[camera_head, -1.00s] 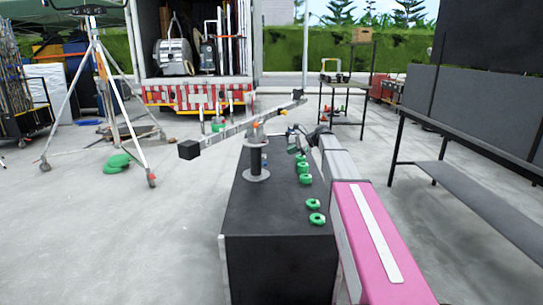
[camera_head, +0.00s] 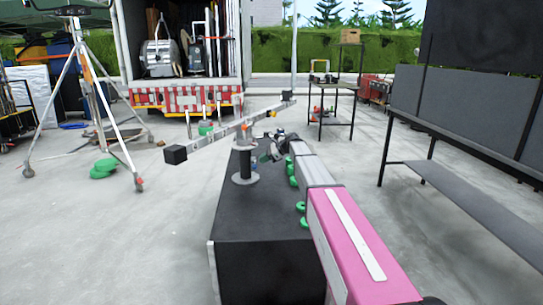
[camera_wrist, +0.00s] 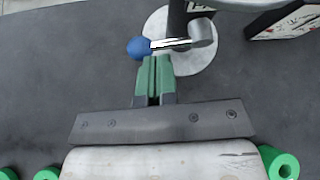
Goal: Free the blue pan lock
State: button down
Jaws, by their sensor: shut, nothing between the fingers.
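The blue pan lock is a blue ball knob (camera_wrist: 140,48) on a short silver lever (camera_wrist: 172,43) in the wrist view. The lever runs right to a grey hub beside the dark post. The post's round pale base (camera_wrist: 190,62) lies below. My gripper (camera_wrist: 153,60) has its green fingers pressed together, with tips just beside the knob and under the lever in the picture; I cannot tell if they touch. In the head view the post (camera_head: 244,163) stands on the black case with a tilted boom (camera_head: 225,132) on top. My gripper (camera_head: 262,154) is right of it; the knob is not discernible there.
Several green rings (camera_head: 301,207) lie on the black case (camera_head: 258,218), partly hidden by my arm. A dark bench (camera_head: 465,200) stands at right, a tripod (camera_head: 95,100) at left, a truck (camera_head: 187,98) behind.

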jog(key=shift+x, duration=1.2)
jog(key=shift+s+f+n+t, duration=0.1)
jog(key=shift+f+n+t, duration=0.25)
jog(key=shift+n+t, duration=0.05)
jog(key=f+n+t, duration=0.1)
jog(key=n+t, duration=0.1)
jog(key=w+f+n+t+y, duration=0.1)
jog(key=f+n+t, duration=0.1)
jog(key=t, duration=0.1)
jog(key=shift+f+n, duration=0.2)
jog(key=shift+n, duration=0.1)
jog(key=n+t, duration=0.1)
jog(key=w+f+n+t+y, duration=0.1)
jog(key=shift+w+n, duration=0.1)
jog(key=shift+n, duration=0.2)
jog(key=shift+w+y, duration=0.1)
jog(key=shift+y, duration=0.2)
jog(key=shift+w+f, duration=0.15)
jog(key=shift+w, duration=0.05)
jog(key=shift+w+f, duration=0.25)
